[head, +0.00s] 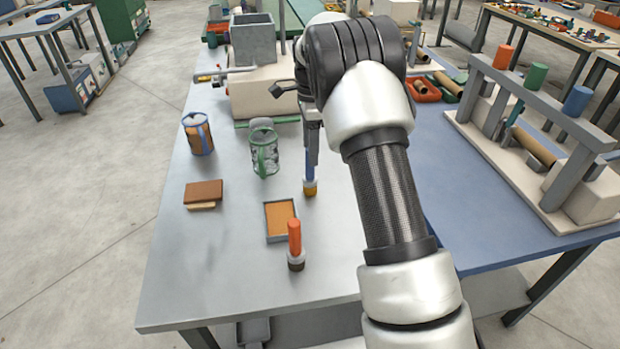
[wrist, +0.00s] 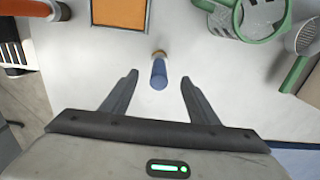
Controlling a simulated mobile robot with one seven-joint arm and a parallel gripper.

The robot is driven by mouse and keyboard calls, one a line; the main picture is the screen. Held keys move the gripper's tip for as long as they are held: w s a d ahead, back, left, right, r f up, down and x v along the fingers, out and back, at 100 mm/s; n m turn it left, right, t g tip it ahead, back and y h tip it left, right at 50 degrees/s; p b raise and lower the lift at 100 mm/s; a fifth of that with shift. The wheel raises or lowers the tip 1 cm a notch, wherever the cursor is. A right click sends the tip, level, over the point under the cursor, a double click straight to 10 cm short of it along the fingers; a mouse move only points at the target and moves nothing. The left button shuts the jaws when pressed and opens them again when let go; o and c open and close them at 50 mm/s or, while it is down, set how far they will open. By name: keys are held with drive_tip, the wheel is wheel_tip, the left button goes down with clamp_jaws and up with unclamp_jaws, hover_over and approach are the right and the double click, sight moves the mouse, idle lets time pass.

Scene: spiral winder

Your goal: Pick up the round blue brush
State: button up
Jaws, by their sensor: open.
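My gripper (head: 311,145) points down over the brush, open and empty. In the wrist view my gripper (wrist: 159,80) has its fingertips spread wide to either side of the handle. My arm partly hides the area right of the brush in the head view.
An orange-handled brush (head: 294,238) stands nearer the front. A shallow tray with an orange-brown inside (head: 266,222) lies just left of the blue brush. A green-handled container (head: 264,155), a blue-rimmed container (head: 198,135) and a brown block (head: 203,190) stand farther left. The front-left tabletop is clear.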

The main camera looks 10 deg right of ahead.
sight(310, 171)
wheel_tip(310, 171, down, 9)
drive_tip(key=shift+a+r+b, duration=0.1)
drive_tip(key=shift+r+b, duration=0.1)
drive_tip(key=shift+b, duration=0.25)
drive_tip(key=shift+s, duration=0.1)
drive_tip(key=c, duration=1.1)
drive_tip(key=shift+r+p, duration=0.6)
drive_tip(key=shift+r, duration=4.45)
drive_tip(key=shift+c, duration=0.2)
